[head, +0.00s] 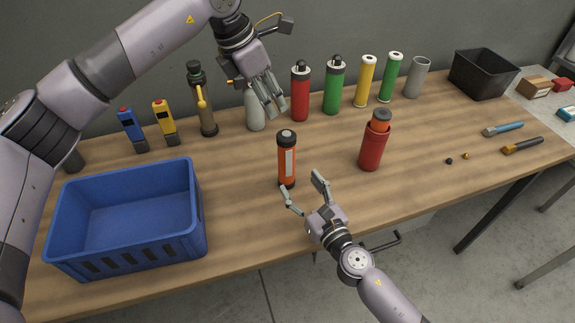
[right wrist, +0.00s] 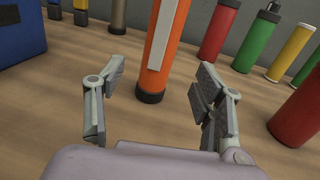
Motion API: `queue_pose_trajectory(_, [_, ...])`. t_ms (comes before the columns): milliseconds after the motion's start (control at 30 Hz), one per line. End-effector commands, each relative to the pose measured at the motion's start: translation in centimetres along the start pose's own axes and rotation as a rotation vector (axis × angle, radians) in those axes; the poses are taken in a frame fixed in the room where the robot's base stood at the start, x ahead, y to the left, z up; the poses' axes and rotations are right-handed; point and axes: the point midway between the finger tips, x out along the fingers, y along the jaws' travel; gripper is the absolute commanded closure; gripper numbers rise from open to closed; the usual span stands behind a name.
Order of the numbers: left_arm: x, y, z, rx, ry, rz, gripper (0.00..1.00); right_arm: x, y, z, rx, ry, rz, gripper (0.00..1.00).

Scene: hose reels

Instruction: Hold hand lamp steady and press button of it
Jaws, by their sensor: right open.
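The hand lamp is most likely the orange cylinder (head: 287,160) with black ends and a pale strip down its side. It stands upright on the table near the middle. A small feature shows on its black top, too small to tell if it is a button. My right gripper (head: 303,187) is open just in front of the lamp's base. In the right wrist view the lamp (right wrist: 160,50) stands beyond and between the spread fingers, apart from them. My left gripper (head: 270,100) hangs above and behind the lamp, in front of a grey bottle; its finger opening is unclear.
A blue crate (head: 190,215) stands at the left. A red canister (head: 373,148) with an orange top stands right of the lamp. Bottles, including a red one (head: 300,95) and a green one (head: 333,90), line the back. The table between lamp and crate is clear.

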Motion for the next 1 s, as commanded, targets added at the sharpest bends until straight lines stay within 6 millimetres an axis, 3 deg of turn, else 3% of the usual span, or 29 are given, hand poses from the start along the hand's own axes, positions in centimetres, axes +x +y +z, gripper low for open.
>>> queue_pose_trajectory(200, [0.0, 0.0, 0.0, 0.0, 0.0, 0.0, 0.67, 4.4, 0.0, 0.0, 0.001, -0.001, -0.002, 0.38])
queue_pose_trajectory(400, [0.0, 0.0, 0.0, 0.0, 0.0, 0.0, 0.67, 7.2, 0.0, 0.0, 0.001, -0.002, -0.003, 0.38])
queue_pose_trajectory(600, [0.0, 0.0, 0.0, 0.0, 0.0, 0.0, 0.67, 8.4, 0.0, 0.0, 0.002, 0.0, -0.001, 0.38])
queue_pose_trajectory(867, [0.0, 0.0, 0.0, 0.0, 0.0, 0.0, 0.67, 8.5, 0.0, 0.0, 0.001, 0.0, 0.0, 0.38])
queue_pose_trajectory(1000, [0.0, 0.0, 0.0, 0.0, 0.0, 0.0, 0.67, 8.5, 0.0, 0.0, 0.001, 0.0, 0.0, 0.45])
